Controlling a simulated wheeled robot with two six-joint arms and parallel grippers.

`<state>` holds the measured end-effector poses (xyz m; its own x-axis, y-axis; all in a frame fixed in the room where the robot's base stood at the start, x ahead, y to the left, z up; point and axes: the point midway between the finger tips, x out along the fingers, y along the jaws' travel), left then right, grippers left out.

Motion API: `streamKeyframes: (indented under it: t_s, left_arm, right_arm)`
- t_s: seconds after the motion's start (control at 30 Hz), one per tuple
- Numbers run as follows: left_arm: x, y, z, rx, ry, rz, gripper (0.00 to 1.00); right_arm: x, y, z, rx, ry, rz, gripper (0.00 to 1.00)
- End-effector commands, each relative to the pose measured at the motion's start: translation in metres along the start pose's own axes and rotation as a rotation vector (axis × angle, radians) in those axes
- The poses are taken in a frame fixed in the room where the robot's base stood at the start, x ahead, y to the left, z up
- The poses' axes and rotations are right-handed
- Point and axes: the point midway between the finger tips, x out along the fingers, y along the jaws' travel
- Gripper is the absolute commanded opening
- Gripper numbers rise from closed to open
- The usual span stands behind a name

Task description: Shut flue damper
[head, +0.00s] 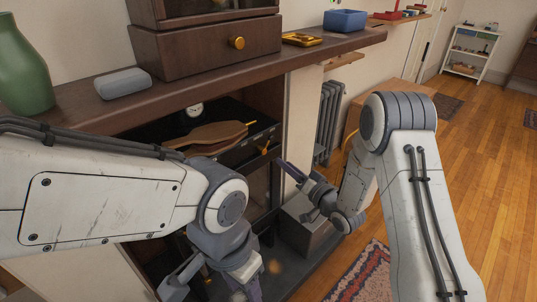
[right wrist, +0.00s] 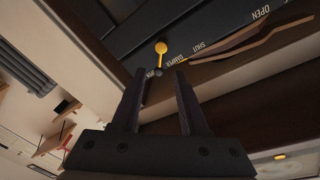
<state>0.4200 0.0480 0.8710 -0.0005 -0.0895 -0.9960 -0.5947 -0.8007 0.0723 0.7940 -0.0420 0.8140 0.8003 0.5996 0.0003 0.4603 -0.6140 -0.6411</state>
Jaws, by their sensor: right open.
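The flue damper's lever, with a round brass knob (head: 265,151), stands out from a dark panel in the fireplace opening. The right wrist view shows the brass knob (right wrist: 161,47) beside white lettering that reads OPEN, SHUT and DAMPER. The lever's exact setting cannot be told. My right gripper (head: 291,176) is just right of and below the knob. In its wrist view its two fingers (right wrist: 158,80) are apart, with the knob just beyond the tips and nothing between them. My left gripper (head: 222,287) hangs at the bottom, partly cut off; its fingertips are hidden.
Brown wooden bellows (head: 205,135) lie beside the damper panel. Above, the mantel shelf (head: 215,75) carries a drawer cabinet (head: 205,48), a green vase (head: 22,70) and a grey block (head: 122,83). A grey box (head: 304,226) stands on the hearth. A radiator (head: 328,115) is to the right.

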Motion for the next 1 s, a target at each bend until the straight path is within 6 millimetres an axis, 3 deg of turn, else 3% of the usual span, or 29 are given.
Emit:
streamKeyframes:
  t_s: [0.5, 0.7, 0.97, 1.0]
  left_arm:
    - [-0.002, 0.000, 0.000, 0.000, 0.000, 0.000, 0.50]
    - [-0.002, 0.000, 0.000, 0.000, 0.000, 0.000, 0.50]
    - [-0.002, 0.000, 0.000, 0.000, 0.000, 0.000, 0.50]
    - [-0.002, 0.000, 0.000, 0.000, 0.000, 0.000, 0.50]
  right_arm:
    - [0.086, -0.001, 0.000, -0.002, 0.000, -0.002, 0.44]
    - [0.099, -0.002, 0.000, -0.002, -0.001, -0.001, 0.44]
    - [0.101, -0.001, 0.000, -0.002, -0.001, 0.000, 0.44]
    - [0.101, -0.001, 0.000, -0.002, -0.001, 0.000, 0.32]
